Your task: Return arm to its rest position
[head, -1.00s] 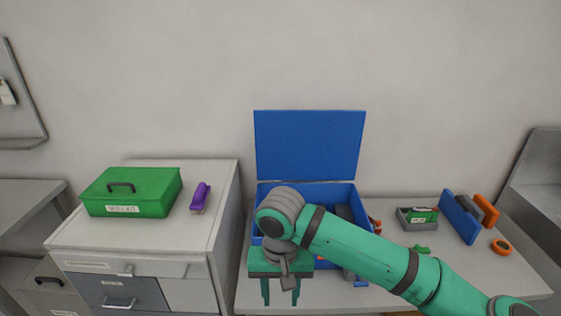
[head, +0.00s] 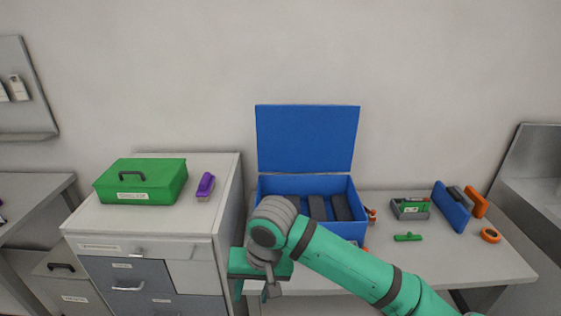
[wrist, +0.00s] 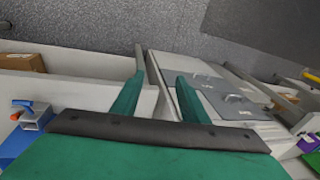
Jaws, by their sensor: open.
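My arm is green with grey joints and reaches in from the lower right of the head view. My gripper (head: 250,305) hangs at the front left edge of the table, beside the drawer cabinet, its fingertips near the bottom of the picture. In the wrist view my gripper (wrist: 160,85) shows two green fingers spread apart with nothing between them. Behind my arm, the open blue box (head: 352,228) stands on the table with its lid (head: 307,138) up and dark blocks inside. My arm hides its front left part.
The cabinet (head: 225,190) on the left carries a green case (head: 150,190) and a purple object (head: 205,186). On the table's right are a grey tray (head: 410,209), a green piece (head: 408,237), a blue panel (head: 450,207) and an orange ring (head: 491,235). Bare tabletop (head: 455,262) lies at the front right.

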